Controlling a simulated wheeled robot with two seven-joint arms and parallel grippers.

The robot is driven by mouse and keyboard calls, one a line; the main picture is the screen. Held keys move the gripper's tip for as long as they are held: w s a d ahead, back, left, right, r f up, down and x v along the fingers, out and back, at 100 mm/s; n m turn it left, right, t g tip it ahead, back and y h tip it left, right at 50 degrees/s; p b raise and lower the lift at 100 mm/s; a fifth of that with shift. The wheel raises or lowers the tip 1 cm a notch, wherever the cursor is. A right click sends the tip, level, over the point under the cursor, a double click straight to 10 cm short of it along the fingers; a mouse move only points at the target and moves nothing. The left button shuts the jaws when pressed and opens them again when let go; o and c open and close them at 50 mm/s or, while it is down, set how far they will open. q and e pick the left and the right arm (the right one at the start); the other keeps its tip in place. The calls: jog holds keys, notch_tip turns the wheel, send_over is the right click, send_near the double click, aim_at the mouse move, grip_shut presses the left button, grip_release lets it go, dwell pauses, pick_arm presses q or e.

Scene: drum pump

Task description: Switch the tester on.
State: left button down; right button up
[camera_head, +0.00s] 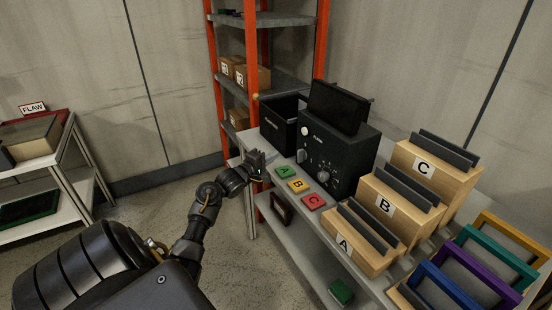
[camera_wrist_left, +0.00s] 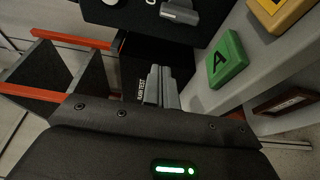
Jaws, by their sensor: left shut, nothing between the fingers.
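The tester (camera_head: 340,150) is a black box with a dark screen on top, standing on the grey bench. Its front carries knobs (camera_head: 323,176) and a small white round part (camera_head: 305,131). My left gripper (camera_head: 257,163) is shut and empty at the bench's left edge, in front of a black open bin and left of the tester, apart from its front. In the left wrist view the shut fingers (camera_wrist_left: 161,88) point toward the black bin (camera_wrist_left: 150,62), and the tester's lower front (camera_wrist_left: 150,12) shows at the top. My right gripper is not seen.
Green A (camera_head: 285,171), yellow B (camera_head: 299,185) and red C (camera_head: 313,201) blocks lie before the tester. Wooden holders (camera_head: 370,262) A, B and C stand at right, with coloured frames (camera_head: 497,250) nearby. An orange-post shelf (camera_head: 215,70) stands behind; a FLAW table (camera_head: 72,150) is at left.

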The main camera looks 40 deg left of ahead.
aim_at(301, 156)
pick_arm(q)
jog(key=w, duration=0.7)
jog(key=shift+a, duration=0.1)
jog(key=d+p, duration=0.1)
jog(key=d, duration=0.1)
jog(key=shift+d+r, duration=0.1)
jog(key=shift+d, duration=0.2)
jog(key=shift+s+d, duration=0.15)
jog(key=shift+d, duration=0.5)
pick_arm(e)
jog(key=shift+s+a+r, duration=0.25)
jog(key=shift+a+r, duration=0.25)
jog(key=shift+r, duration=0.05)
